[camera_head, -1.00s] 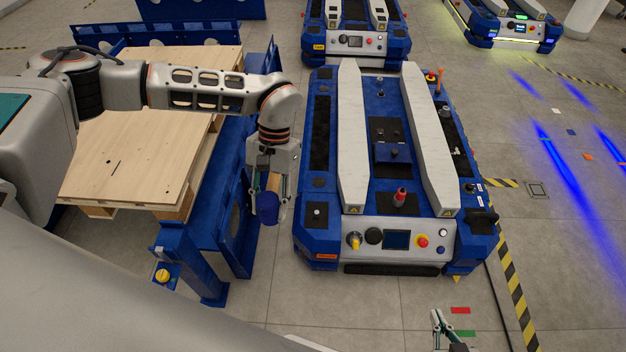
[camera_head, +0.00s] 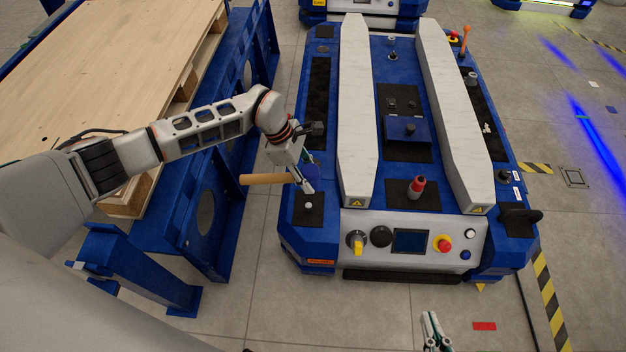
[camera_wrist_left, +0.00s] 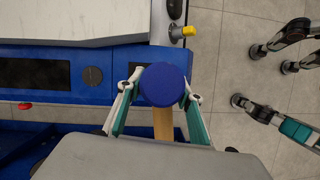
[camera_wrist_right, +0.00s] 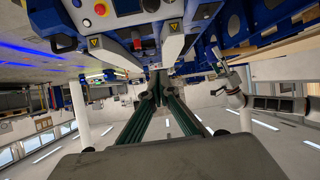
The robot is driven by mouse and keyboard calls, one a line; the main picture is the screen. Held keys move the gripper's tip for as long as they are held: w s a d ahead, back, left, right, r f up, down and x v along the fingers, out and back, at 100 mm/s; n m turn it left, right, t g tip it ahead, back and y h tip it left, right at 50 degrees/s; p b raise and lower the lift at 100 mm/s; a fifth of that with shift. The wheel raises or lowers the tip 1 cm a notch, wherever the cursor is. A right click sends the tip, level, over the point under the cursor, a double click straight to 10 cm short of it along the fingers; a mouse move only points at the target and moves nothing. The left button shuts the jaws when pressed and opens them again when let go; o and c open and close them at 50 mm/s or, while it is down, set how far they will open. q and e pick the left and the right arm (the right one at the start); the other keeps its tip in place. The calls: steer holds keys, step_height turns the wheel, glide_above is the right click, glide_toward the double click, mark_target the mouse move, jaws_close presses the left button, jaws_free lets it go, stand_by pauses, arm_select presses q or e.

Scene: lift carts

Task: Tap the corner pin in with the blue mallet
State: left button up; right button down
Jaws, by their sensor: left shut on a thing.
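The blue mallet has a blue head (camera_head: 313,171) and a tan wooden handle (camera_head: 266,179). My left gripper (camera_head: 301,181) is shut on the handle close to the head, above the front left corner of the blue cart (camera_head: 292,232). The round mallet head (camera_wrist_left: 165,85) faces the left wrist camera, the handle (camera_wrist_left: 163,125) below it between the fingers. A pale round pin (camera_head: 309,205) stands on a black corner plate, just below the gripper in the head view; contact with the mallet cannot be told.
Two long white rails (camera_head: 357,110) run along the cart top, with a red-tipped post (camera_head: 417,186) between them. A yellow knob (camera_head: 356,241) and buttons sit on the front panel. A blue frame with a wooden pallet (camera_head: 120,70) stands left.

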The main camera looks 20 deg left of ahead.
arm_select(q)
steer(key=shift+n+t, duration=0.3)
steer(key=shift+n, duration=0.6)
steer(key=f, duration=0.3)
steer(key=a+f+b, duration=0.1)
steer(key=f, duration=0.1)
steer(key=shift+w, duration=0.15)
steer(key=shift+w+a+r+n+t, duration=0.1)
steer(key=shift+w+n+t, duration=0.2)
steer(key=shift+w, duration=0.05)
